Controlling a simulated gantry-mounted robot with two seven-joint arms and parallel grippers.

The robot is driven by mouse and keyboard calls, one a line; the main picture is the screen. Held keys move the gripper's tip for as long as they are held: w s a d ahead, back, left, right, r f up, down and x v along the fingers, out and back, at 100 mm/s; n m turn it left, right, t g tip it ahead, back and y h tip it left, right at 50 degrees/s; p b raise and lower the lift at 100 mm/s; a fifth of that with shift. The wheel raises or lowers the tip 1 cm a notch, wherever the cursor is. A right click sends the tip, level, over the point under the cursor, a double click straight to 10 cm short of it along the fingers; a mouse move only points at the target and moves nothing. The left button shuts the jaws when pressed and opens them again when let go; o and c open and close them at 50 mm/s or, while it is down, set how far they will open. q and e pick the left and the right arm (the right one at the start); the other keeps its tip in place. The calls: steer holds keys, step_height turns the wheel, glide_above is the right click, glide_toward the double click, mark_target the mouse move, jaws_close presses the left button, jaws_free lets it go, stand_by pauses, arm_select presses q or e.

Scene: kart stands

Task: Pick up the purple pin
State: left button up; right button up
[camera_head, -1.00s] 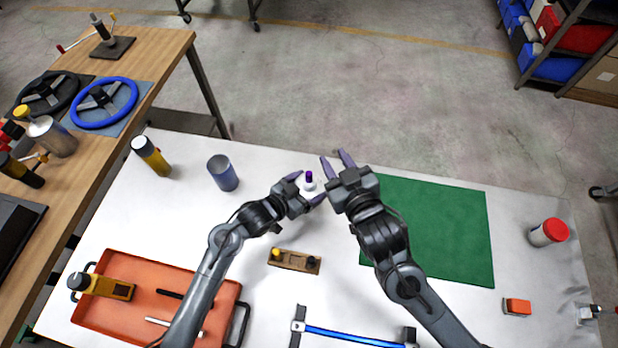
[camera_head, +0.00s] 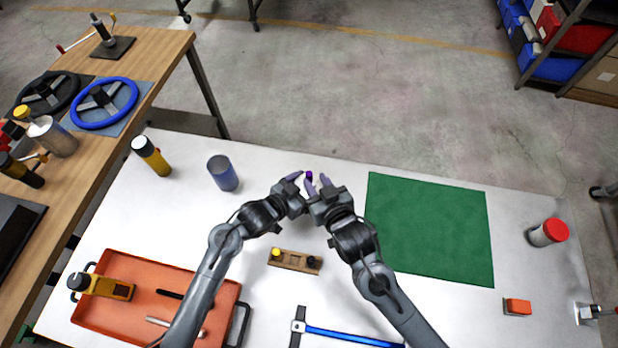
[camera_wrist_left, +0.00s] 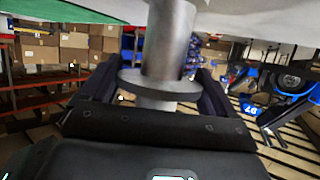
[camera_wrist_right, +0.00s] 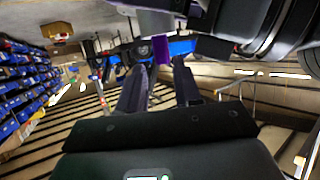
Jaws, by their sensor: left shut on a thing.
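The purple pin (camera_head: 309,175) stands up from a pale grey metal cylindrical piece (camera_wrist_left: 170,45) near the middle of the table. My left gripper (camera_head: 301,181) is shut on this piece, which shows between its fingers in the left wrist view. My right gripper (camera_head: 318,181) is beside the pin, close to the left gripper. In the right wrist view the pin (camera_wrist_right: 162,50) shows between the tips of the right fingers, which are apart. I cannot tell whether they touch it. The grippers partly hide the grey piece in the head view.
A green mat (camera_head: 430,225) lies right of the arms. A wooden block with yellow and black knobs (camera_head: 294,261) lies between the arms. A grey cup (camera_head: 223,173) stands to the left and an orange tray (camera_head: 125,325) at front left.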

mark_target(310, 177)
steer(key=shift+x, duration=2.6)
steer(key=shift+s+a+f, duration=0.1)
steer(key=shift+a, duration=0.05)
jaws_close()
